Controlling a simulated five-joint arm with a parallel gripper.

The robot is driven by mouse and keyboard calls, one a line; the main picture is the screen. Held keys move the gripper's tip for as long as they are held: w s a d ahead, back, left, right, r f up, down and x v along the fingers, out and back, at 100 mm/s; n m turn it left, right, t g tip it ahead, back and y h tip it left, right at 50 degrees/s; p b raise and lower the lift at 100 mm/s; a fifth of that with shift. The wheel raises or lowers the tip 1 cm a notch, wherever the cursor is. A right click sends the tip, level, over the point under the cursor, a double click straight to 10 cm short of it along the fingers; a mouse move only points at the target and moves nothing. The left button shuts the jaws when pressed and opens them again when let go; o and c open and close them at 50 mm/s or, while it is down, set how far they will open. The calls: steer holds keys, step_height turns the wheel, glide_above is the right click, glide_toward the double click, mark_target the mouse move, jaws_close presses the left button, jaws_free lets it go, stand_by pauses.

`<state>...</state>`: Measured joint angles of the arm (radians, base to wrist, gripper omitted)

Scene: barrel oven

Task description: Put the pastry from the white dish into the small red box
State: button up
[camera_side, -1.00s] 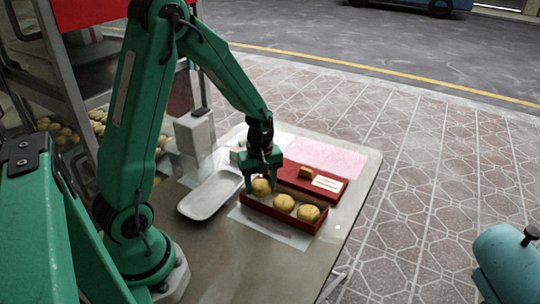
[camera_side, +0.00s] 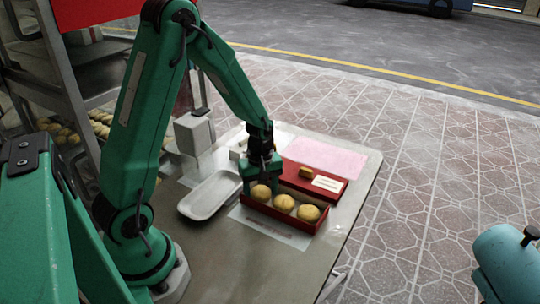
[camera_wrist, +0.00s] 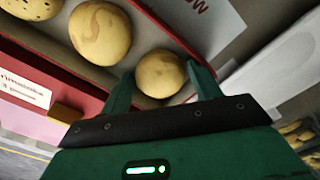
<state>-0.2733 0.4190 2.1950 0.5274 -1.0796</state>
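The white dish (camera_side: 210,196) lies empty on the table, left of my gripper. The small red box (camera_side: 262,212) is open and holds three round golden pastries in a row. The left-end pastry (camera_side: 261,193) sits in the box beneath my gripper (camera_side: 261,183). In the wrist view this pastry (camera_wrist: 160,73) is between my two fingers (camera_wrist: 160,82), with small gaps seeming to show at its sides, so my gripper looks open around it. The other pastries are in the middle (camera_side: 284,203) and at the right end (camera_side: 308,213).
A red lid (camera_side: 335,197) with a white label and a small brown piece lies behind the box. A pink sheet (camera_side: 328,157) lies farther back. A grey-white block (camera_side: 194,134) stands behind the dish. The table's front right is clear.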

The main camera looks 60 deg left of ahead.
mark_target(261, 190)
steer(key=shift+r, duration=0.1)
step_height(261, 190, up, 12)
stand_by(0.8)
stand_by(0.5)
steer(key=s+d+r+m+t, duration=0.5)
steer(key=s+d+r+m, duration=0.4)
steer(key=m, duration=0.6)
steer(key=s+r, duration=0.2)
steer(key=s, duration=0.1)
steer(key=shift+s+d+r+m+t, duration=0.2)
steer(key=shift+d+r+m+t, duration=0.1)
steer(key=shift+d+r, duration=0.1)
